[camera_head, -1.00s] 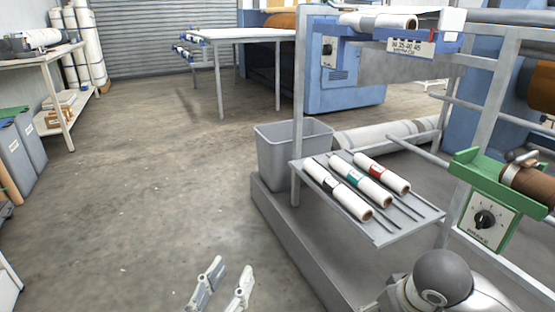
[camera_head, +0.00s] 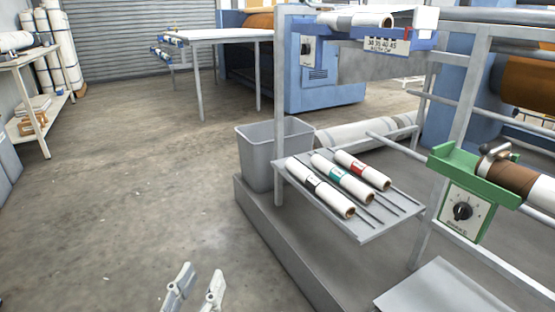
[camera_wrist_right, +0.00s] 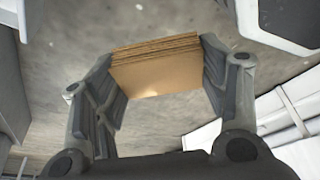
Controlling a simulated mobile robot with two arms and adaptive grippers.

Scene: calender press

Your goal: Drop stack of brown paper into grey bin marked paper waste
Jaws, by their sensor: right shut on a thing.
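In the right wrist view, a stack of brown paper (camera_wrist_right: 155,65) sits between the fingers of my right gripper (camera_wrist_right: 158,82), which is shut on it above the concrete floor. This gripper and the stack do not show in the head view. My left gripper (camera_head: 194,287) is at the bottom of the head view, its fingers apart and empty over the floor. An open grey bin (camera_head: 258,155) stands beside the machine frame; I see no marking on it. Another grey bin (camera_head: 8,168) is cut off at the left edge, and no label on it can be read.
A rack shelf (camera_head: 365,215) holds several white rolls beside the machine frame. A grey plinth (camera_head: 285,245) runs along the frame's foot. A green bracket (camera_head: 450,165) with a dial sticks out at the right. The floor (camera_head: 120,180) at left and centre is clear.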

